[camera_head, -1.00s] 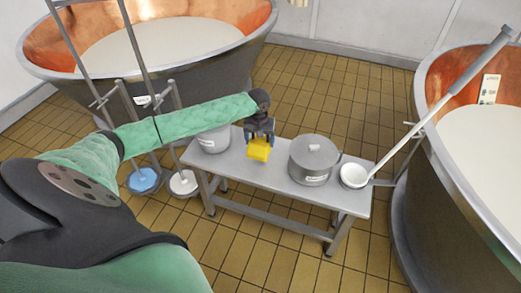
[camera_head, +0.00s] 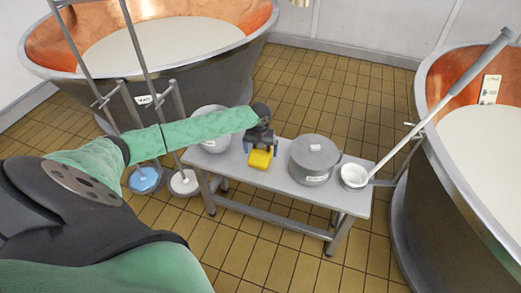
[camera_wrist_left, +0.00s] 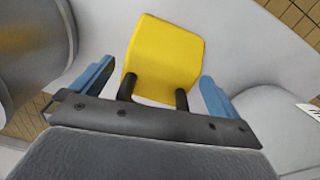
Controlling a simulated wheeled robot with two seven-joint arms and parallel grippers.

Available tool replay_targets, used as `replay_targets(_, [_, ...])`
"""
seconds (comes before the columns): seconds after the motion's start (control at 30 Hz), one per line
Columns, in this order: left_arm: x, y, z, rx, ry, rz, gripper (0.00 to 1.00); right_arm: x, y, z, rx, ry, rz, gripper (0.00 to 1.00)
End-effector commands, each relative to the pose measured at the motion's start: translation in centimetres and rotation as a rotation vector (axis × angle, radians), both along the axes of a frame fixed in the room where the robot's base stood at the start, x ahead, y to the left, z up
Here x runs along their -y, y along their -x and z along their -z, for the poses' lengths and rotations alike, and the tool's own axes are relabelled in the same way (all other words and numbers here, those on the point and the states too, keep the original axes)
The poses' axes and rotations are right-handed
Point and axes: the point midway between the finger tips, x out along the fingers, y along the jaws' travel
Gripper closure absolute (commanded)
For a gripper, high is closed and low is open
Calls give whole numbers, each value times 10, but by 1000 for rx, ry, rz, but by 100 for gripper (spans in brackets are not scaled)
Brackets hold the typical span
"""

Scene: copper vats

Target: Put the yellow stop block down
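The yellow stop block (camera_head: 260,159) is on the grey metal table, between the pot on the left and the lidded pot. My left gripper (camera_head: 260,150) is right above it, pointing down, with its blue fingers on either side of the block. In the left wrist view the yellow block (camera_wrist_left: 165,60) lies between the spread fingers (camera_wrist_left: 158,85), with gaps showing beside it. Two short black posts show between the gripper body and the block. The block's underside is hidden. My right gripper is not in view.
The table (camera_head: 330,196) also carries a lidded grey pot (camera_head: 314,160), a white ladle bowl (camera_head: 354,176) and another pot (camera_head: 210,143) partly behind my arm. Copper vats (camera_head: 180,75) stand behind and at the right (camera_head: 440,200). Upright poles (camera_head: 85,50) rise close to my left arm.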

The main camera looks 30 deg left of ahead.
Motion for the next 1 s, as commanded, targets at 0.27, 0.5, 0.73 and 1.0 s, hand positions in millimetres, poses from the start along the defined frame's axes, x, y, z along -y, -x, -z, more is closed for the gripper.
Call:
replay_targets(0.27, [0,0,-4,1,1,0,0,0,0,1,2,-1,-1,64])
replay_targets(0.5, [-1,-1,-37,4,-1,0,0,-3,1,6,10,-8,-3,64])
replay_targets(0.73, [-2,0,-81,4,1,1,0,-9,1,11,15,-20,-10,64])
replay_targets(1.0, [-3,0,-115,1,1,-1,0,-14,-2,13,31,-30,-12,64])
